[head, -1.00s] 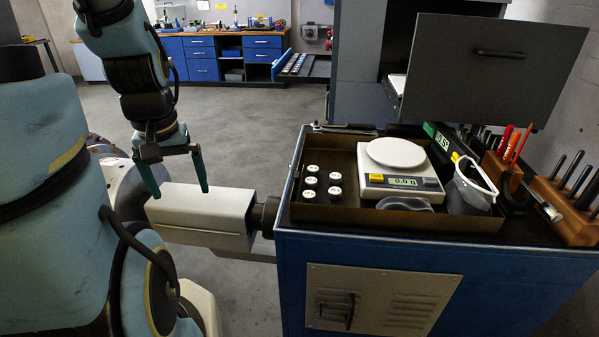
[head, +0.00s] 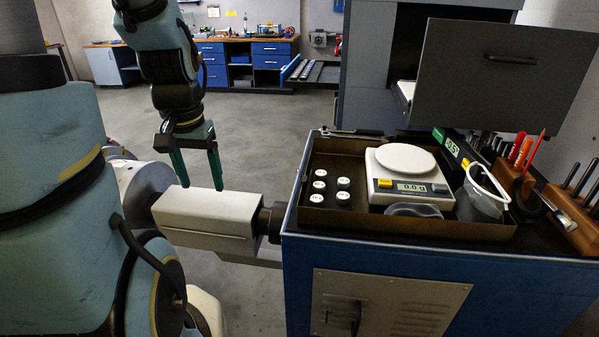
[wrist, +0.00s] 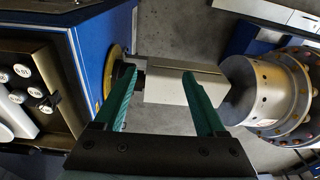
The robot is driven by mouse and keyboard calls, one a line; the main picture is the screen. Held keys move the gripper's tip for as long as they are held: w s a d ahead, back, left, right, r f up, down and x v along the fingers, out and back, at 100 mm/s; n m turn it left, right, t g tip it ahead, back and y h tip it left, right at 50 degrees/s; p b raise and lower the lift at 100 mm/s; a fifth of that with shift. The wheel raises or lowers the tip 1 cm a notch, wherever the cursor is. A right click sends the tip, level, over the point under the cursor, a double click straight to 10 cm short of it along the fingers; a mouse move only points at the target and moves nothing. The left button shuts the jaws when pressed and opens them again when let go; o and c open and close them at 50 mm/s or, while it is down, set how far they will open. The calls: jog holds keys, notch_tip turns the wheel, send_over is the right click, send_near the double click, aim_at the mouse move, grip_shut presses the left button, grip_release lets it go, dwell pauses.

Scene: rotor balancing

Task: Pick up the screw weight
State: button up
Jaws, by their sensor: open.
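Several small dark weights with white marked tops (head: 343,183) stand upright in the left part of a brown tray (head: 400,232) on the blue cabinet. I cannot tell which one is the screw weight. They also show at the left edge of the wrist view (wrist: 22,71). My gripper (head: 202,188) is open and empty, its green fingers pointing down. It is well left of the tray, above or beside a pale boxy housing (head: 205,205). In the wrist view the open fingers (wrist: 160,74) frame that housing.
A white scale (head: 411,187) reading 0.00 stands in the tray, right of the weights. A grey open panel (head: 505,75) hangs above the back. The floor behind is clear.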

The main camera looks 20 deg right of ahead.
jog(key=d+m+b, duration=0.1)
jog(key=d+m, duration=0.3)
jog(key=w+d+r+m+b, duration=0.1)
jog(key=d+m, duration=0.2)
jog(key=d, duration=0.1)
jog(key=w+d+m+b, duration=0.1)
jog(key=d+m, duration=0.3)
jog(key=shift+r+m+b, duration=0.2)
jog(key=shift+m+b, duration=0.1)
jog(key=m+y+b, duration=0.1)
jog(key=m+b, duration=0.3)
jog(key=m, duration=1)
send_near(319, 184)
jog(key=f, duration=0.2)
jog(key=f+p, duration=0.1)
jog(key=f, duration=0.2)
jog(key=w+f+p, duration=0.1)
jog(key=f, duration=0.2)
jog(key=shift+a+f, duration=0.25)
jog(key=shift+a, duration=0.1)
jog(key=shift+c, duration=0.2)
grip_shut()
